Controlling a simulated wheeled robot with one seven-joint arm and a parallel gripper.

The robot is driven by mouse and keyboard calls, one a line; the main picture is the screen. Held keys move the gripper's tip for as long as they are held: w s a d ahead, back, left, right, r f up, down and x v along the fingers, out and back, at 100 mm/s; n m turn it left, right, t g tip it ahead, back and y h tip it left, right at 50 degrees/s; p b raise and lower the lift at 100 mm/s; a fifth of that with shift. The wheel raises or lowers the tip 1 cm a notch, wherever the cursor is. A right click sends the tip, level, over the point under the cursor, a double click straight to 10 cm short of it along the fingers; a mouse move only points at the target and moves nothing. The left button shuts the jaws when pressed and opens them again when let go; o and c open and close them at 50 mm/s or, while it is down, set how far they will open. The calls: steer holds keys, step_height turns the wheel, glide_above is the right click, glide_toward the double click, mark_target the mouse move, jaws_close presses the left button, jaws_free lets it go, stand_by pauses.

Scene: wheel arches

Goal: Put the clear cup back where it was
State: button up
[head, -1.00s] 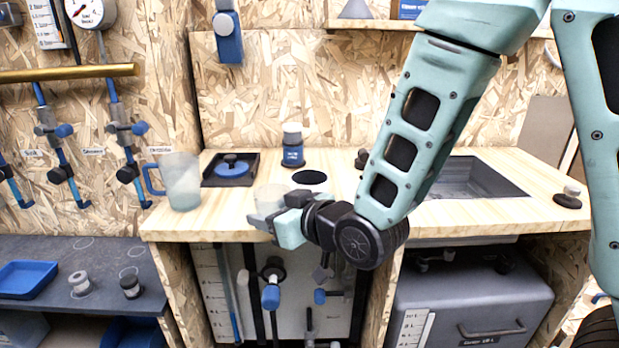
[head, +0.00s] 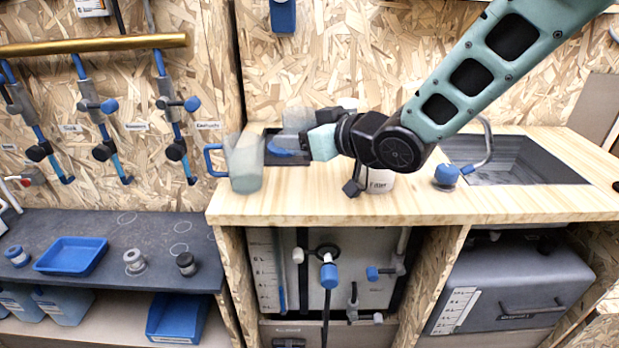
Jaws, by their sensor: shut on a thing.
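The clear cup (head: 297,118) is a small see-through vessel at the end of my gripper (head: 309,138) in the head view. My gripper is shut on it and reaches in from the right. The cup appears in front of or above the black square tray with a blue disc (head: 285,147), toward the back left of the wooden counter. My gripper's fingers and wrist hide part of the cup and the tray. I cannot tell the cup's exact height above the counter.
A clear jug with a blue handle (head: 246,168) stands close left of the cup on the wooden counter (head: 310,204). A white container (head: 379,181) is partly hidden behind my wrist. A sink (head: 520,162) and blue-handled tap are right. The counter's front middle is clear.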

mark_target(301, 190)
step_height(301, 190, down, 10)
steer(key=shift+w+r+b, duration=0.15)
steer(key=shift+b, duration=0.15)
stand_by(0.3)
steer(key=shift+f, duration=0.2)
steer(key=o, duration=1)
steer(key=shift+r, duration=0.15)
steer(key=shift+r, duration=0.2)
steer(key=b+v, duration=0.1)
steer(key=v, duration=0.8)
steer(key=shift+s+d+b, duration=0.25)
steer(key=shift+b, duration=0.1)
steer(key=shift+b+v, duration=0.75)
steer(key=shift+v, duration=0.35)
steer(key=shift+r, duration=0.1)
